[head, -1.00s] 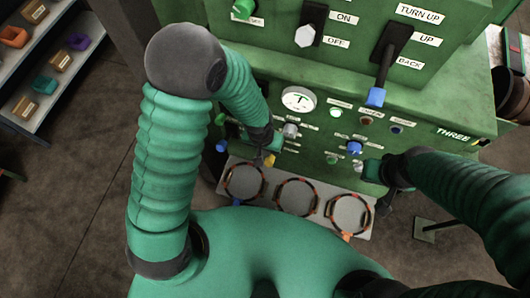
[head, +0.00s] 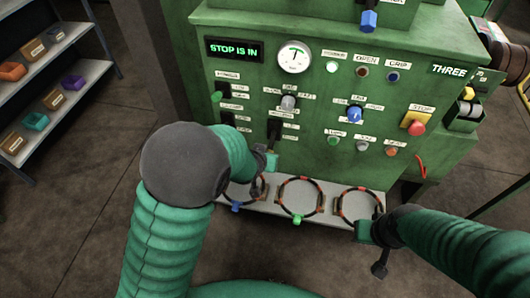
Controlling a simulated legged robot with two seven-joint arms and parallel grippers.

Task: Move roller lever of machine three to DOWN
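The green machine (head: 330,145) carries the sign THREE (head: 449,71) at its upper right. On its left side are a lever with a green handle (head: 217,97) and a dark lever slot (head: 274,128); their small labels are too blurred to read surely, so I cannot tell which is the roller lever. My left gripper (head: 264,161) is at the panel just below the dark slot. It covers the lever's lower part, and I cannot tell whether its fingers hold anything. My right gripper (head: 367,232) is at the right end of the ledge, away from these levers; its fingers are unclear.
A red stop button (head: 417,128) on yellow, a blue knob (head: 355,114) and a grey knob (head: 288,102) stick out. Below, a grey ledge (head: 328,208) bears rings such as the middle one (head: 319,187). Shelves (head: 80,75) stand left.

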